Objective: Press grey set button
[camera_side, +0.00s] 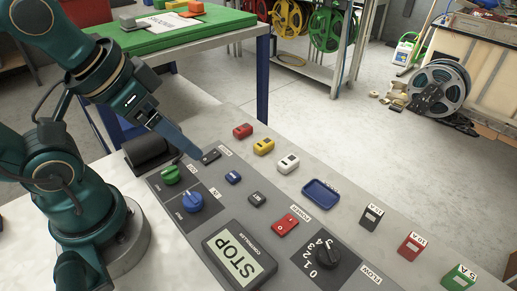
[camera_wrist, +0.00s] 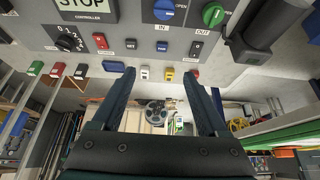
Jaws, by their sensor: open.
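The grey set button (camera_side: 257,199) is a small dark grey block marked SET on the grey control panel (camera_side: 222,213). It sits between a blue button (camera_side: 233,177) and the red power switch (camera_side: 285,224). In the wrist view the set button (camera_wrist: 131,46) lies above the left fingertip. My gripper (camera_side: 202,153) is open and empty, above the far part of the panel near a dark rocker switch (camera_side: 211,156). In the wrist view its two fingers (camera_wrist: 158,72) stand apart. It is apart from the set button; contact with the rocker switch cannot be told.
A STOP display (camera_side: 240,257), a black dial (camera_side: 325,262), a blue knob (camera_side: 192,203) and a green knob (camera_side: 171,175) share the panel. Red (camera_side: 243,131), yellow (camera_side: 263,146) and white (camera_side: 288,163) blocks and a blue tray (camera_side: 320,194) line the far side.

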